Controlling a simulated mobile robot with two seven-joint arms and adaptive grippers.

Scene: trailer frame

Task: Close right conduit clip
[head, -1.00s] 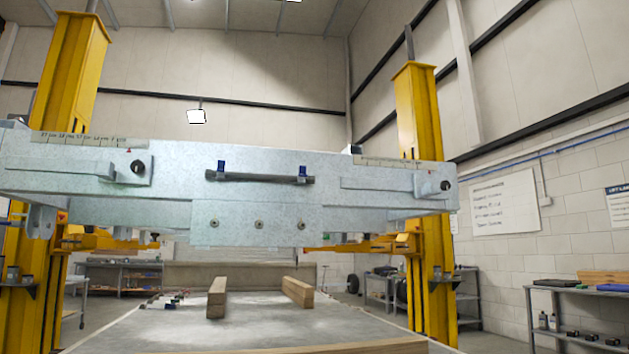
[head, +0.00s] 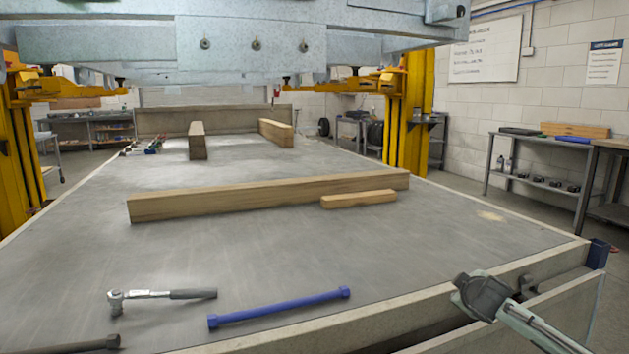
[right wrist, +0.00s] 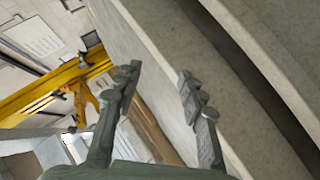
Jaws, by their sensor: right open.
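The conduit and its two blue clips are outside both current views. Only the lower part of the grey steel beam (head: 240,50), with a row of bolts, shows along the top of the head view. My right gripper (right wrist: 158,80) is open and empty in the right wrist view, its two fingers spread beside the pale edge of the bench. My right arm (head: 540,328) enters the head view at the lower right, near the bench's front right corner. My left gripper is not in view.
The wide bench (head: 400,240) carries a long wooden beam (head: 270,195), a short wood block (head: 358,199), a ratchet (head: 160,294) and a blue bar (head: 280,306). Yellow lift posts (head: 410,110) stand behind. Side shelves (head: 540,180) stand right. Much of the bench top is clear.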

